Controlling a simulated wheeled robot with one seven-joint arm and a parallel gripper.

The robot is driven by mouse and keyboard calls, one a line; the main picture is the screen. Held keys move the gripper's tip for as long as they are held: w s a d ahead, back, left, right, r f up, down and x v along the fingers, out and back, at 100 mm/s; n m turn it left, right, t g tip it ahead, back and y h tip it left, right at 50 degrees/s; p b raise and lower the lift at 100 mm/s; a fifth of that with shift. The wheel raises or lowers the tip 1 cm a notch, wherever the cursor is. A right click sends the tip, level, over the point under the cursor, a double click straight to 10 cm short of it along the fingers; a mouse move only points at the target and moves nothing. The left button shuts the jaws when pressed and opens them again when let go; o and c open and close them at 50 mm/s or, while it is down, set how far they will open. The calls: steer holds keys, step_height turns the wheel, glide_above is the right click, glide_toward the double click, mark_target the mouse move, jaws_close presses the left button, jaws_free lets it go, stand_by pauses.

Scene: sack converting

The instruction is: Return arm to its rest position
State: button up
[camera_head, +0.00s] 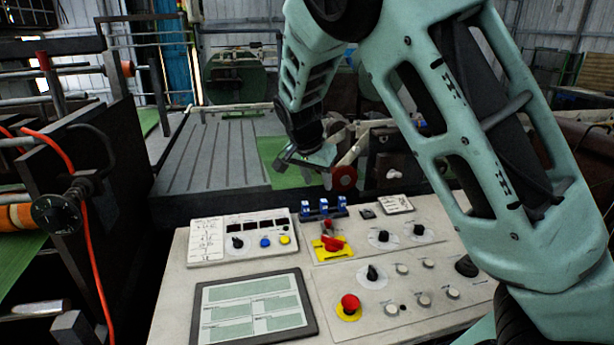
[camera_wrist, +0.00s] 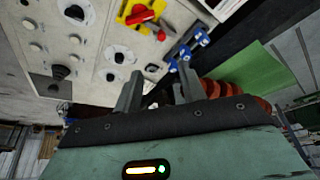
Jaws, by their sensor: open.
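My gripper (camera_head: 306,161) hangs at the end of my teal arm, above the far edge of the control console (camera_head: 180,300) in the head view. In the wrist view its two dark fingers (camera_wrist: 158,88) stand apart, with nothing seen between them. The arm reaches in from the right and bends down at the centre. It hides part of the console's right side and the background.
The console carries a screen (camera_head: 254,308), a red stop button (camera_head: 349,304), a red switch (camera_head: 332,243) on a yellow plate, blue switches (camera_head: 323,207) and several knobs. A ribbed grey platform (camera_head: 205,160) with green sheet (camera_head: 285,165) lies behind. Dark machinery (camera_head: 100,160) stands left.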

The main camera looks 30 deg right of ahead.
steer(key=s+a+f+n+g+y+b, duration=0.1)
steer(key=s+a+f+n+y+b, duration=0.25)
steer(key=s+a+n, duration=1.35)
steer(key=s+a, duration=0.1)
steer(key=s, duration=0.6)
steer(key=s+a+n+g+b, duration=0.1)
steer(key=s+a+n, duration=0.2)
steer(key=s, duration=0.7)
steer(key=shift+s+a+f+y, duration=0.3)
steer(key=shift+a+f+y, duration=0.05)
steer(key=shift+a+y, duration=0.1)
steer(key=shift+d, duration=0.1)
